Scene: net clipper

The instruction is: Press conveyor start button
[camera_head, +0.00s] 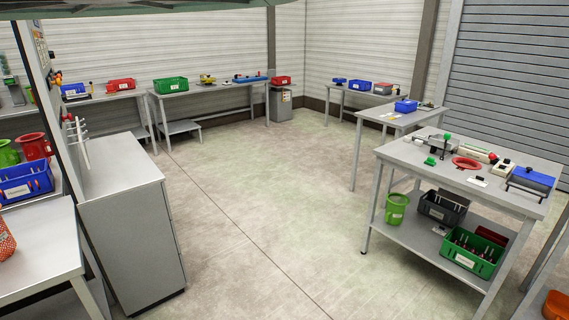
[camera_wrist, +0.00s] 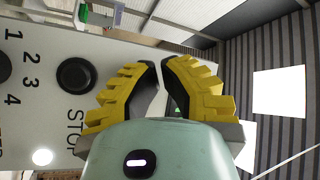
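In the wrist view a light grey control panel (camera_wrist: 40,95) fills the left side, its lettering turned sideways. It bears the numbers 1 to 4, the word STOP, a round black button or knob (camera_wrist: 75,75) and a lit white round spot (camera_wrist: 42,157). Another dark round part (camera_wrist: 3,66) is cut off at the left edge. No START label is readable. My gripper (camera_wrist: 159,64) has yellow, ridged fingers with their tips almost together and nothing visible between them. It is right of the black button. A small green patch (camera_wrist: 179,110) shows by the fingers; I cannot tell what it is.
In the head view, a grey workbench (camera_head: 391,151) with tools stands right, a grey cabinet (camera_head: 125,163) left. Benches line the back wall. The concrete floor (camera_head: 240,190) between is clear. A grey shutter (camera_head: 510,75) closes the right side.

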